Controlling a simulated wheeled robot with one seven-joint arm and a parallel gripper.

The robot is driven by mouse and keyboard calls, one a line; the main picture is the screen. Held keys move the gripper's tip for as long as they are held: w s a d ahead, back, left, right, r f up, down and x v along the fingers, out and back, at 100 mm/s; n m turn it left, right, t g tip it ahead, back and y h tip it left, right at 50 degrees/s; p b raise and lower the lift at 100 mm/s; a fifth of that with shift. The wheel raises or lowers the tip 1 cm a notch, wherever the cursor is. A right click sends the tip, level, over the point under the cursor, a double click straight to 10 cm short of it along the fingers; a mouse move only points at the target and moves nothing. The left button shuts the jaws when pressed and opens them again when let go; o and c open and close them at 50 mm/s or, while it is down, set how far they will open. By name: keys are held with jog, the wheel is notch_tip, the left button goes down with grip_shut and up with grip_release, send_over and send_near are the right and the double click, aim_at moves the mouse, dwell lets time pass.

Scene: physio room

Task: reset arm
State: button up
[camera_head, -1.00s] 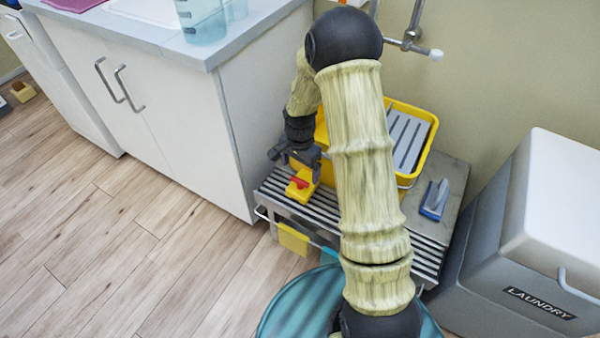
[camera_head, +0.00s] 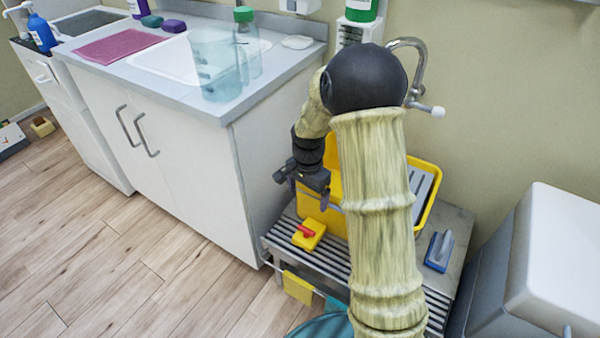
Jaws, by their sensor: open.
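My gripper (camera_head: 308,194) hangs at the end of my arm, left of the arm's pale ribbed links. Its fingers are apart and nothing shows between them. Below it a yellow block with a red part on top (camera_head: 309,235) lies on the left end of a low slatted metal bench (camera_head: 330,272). The gripper appears apart from the block. A yellow bucket (camera_head: 428,188) stands on the bench behind my arm, which hides much of it.
A white cabinet with a sink counter (camera_head: 205,178) stands close to the left of my gripper. A blue-and-grey brush-like item (camera_head: 438,250) lies on the bench's right. A grey bin with a white lid (camera_head: 560,255) stands at the right.

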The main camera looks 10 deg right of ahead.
jog(key=s+r+n+t, duration=0.1)
jog(key=s+r+n, duration=0.35)
jog(key=s, duration=0.45)
jog(key=s+r+n+t, duration=0.2)
jog(key=s+r+n, duration=0.3)
jog(key=s, duration=0.4)
notch_tip(320, 180, up, 32)
jog(key=n+p, duration=0.1)
jog(key=p, duration=3.2)
jog(key=shift+w+f, duration=0.15)
jog(key=shift+a, duration=0.1)
